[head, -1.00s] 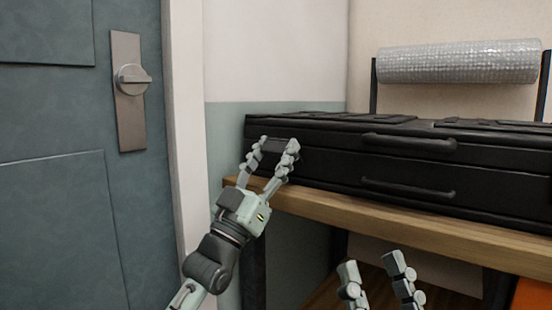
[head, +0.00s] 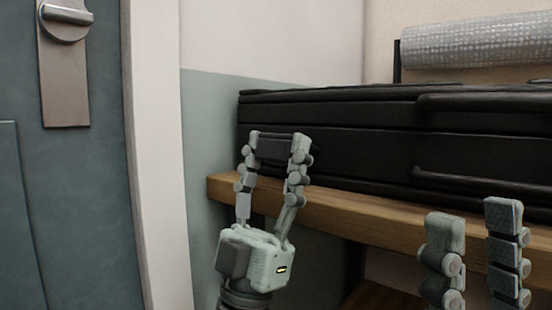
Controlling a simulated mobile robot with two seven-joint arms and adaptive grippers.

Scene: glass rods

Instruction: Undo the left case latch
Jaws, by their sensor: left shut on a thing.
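A black case (head: 350,148) lies flat on a wooden shelf, with a seam running along its front between lid and base. The left case latch (head: 274,149), a small dark plate, is at the left part of the case front. My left gripper (head: 277,140) is in front of it, with one finger on each side of the plate, shut on it. The plate shows just below the seam line; its hinge side is hard to make out. My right gripper (head: 474,214) is at the lower right, fingers apart and empty, in front of the shelf edge.
The wooden shelf (head: 335,212) has its front edge just below the case. Two dark handles (head: 480,181) stick out from the case front at right. A silvery roll (head: 480,42) hangs behind. A blue-grey door (head: 75,200) with a knob is at left.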

